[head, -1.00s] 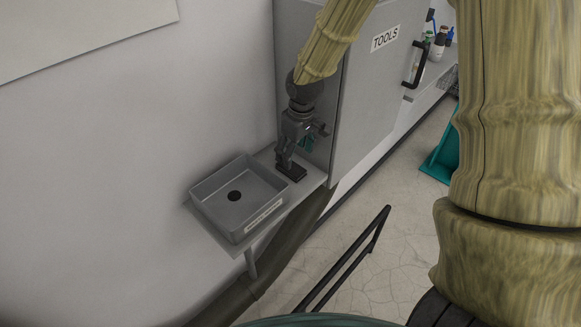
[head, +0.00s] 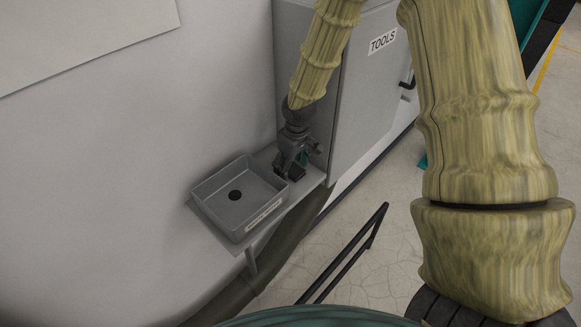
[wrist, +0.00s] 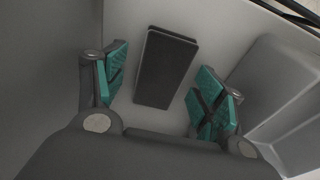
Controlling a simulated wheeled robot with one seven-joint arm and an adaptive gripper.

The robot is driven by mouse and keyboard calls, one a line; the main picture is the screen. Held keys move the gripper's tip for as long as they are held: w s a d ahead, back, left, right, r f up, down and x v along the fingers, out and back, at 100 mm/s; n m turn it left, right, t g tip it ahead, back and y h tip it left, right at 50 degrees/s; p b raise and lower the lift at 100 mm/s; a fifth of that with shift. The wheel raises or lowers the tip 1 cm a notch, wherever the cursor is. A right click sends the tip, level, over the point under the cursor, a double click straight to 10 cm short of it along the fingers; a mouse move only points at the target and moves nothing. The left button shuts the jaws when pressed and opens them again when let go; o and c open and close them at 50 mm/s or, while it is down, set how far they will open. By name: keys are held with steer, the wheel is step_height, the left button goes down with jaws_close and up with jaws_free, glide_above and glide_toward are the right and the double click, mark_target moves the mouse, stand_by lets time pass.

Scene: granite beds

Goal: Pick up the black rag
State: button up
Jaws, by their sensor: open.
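The black rag (wrist: 167,68) is a dark, flat, rectangular folded piece lying on a pale shelf. In the wrist view it lies between the two teal-padded fingers of my gripper (wrist: 160,86), with a gap on each side. My gripper is open, and its fingers do not touch the rag. In the head view my gripper (head: 291,163) is low over the shelf beside the cabinet, and it largely hides the rag.
A grey square tray (head: 215,217) with a dark round spot in it stands on the shelf (head: 312,182) just left of my gripper. A grey tools cabinet (head: 362,95) rises close on the right. A black rail (head: 345,255) stands over the floor in front.

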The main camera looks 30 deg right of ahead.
steer(key=c, duration=0.9)
steer(key=shift+c, duration=0.2)
step_height(320, 180, up, 10)
steer(key=b, duration=0.2)
steer(key=shift+b, duration=0.4)
